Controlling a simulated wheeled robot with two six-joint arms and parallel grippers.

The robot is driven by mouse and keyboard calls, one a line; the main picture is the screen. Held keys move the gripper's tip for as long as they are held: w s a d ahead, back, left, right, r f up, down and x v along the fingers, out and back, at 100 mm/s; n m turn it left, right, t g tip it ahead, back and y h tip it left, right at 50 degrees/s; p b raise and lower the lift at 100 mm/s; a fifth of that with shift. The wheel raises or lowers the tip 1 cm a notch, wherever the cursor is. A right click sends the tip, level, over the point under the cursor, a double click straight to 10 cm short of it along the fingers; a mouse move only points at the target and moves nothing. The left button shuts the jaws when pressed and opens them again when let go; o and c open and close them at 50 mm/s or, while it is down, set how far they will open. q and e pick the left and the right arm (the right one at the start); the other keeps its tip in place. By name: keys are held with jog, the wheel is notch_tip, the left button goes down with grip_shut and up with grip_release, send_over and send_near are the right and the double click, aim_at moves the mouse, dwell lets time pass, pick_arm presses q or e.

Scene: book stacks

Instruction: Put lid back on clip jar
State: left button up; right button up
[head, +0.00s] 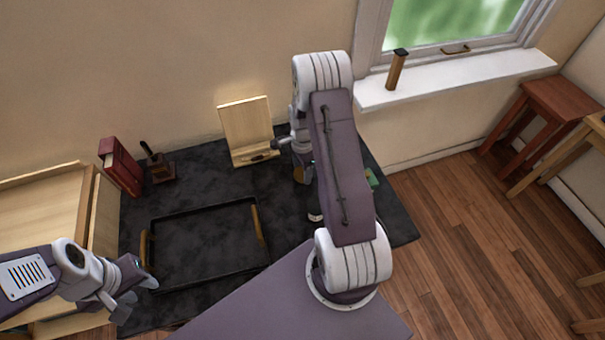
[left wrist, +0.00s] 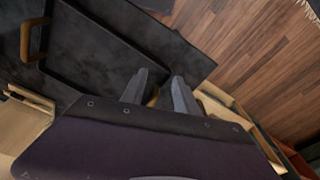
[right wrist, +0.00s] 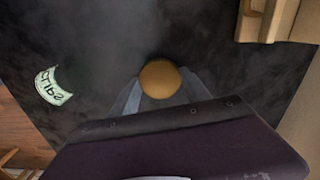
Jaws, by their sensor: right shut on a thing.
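A round tan lid (right wrist: 160,79) sits between the fingers of my right gripper (right wrist: 160,92), which is shut on it. In the head view, a small tan part of the lid (head: 298,175) shows beside my right arm, which hides most of that gripper. The clip jar (right wrist: 54,86) shows in the right wrist view mainly as a curved white label, left of the held lid and apart from it; its clear body is hard to make out. My left gripper (head: 138,295) is open and empty near the black tray's left side.
A black tray (head: 205,282) with wooden handles lies on the dark table. A wooden stand (head: 245,122), red book (head: 121,167) and small dark wooden holder (head: 160,170) stand along the back. A green item (head: 371,178) is right of my right arm.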

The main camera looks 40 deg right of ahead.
notch_tip(320, 180, up, 8)
jog(key=shift+r+p, duration=0.1)
jog(key=shift+p, duration=0.2)
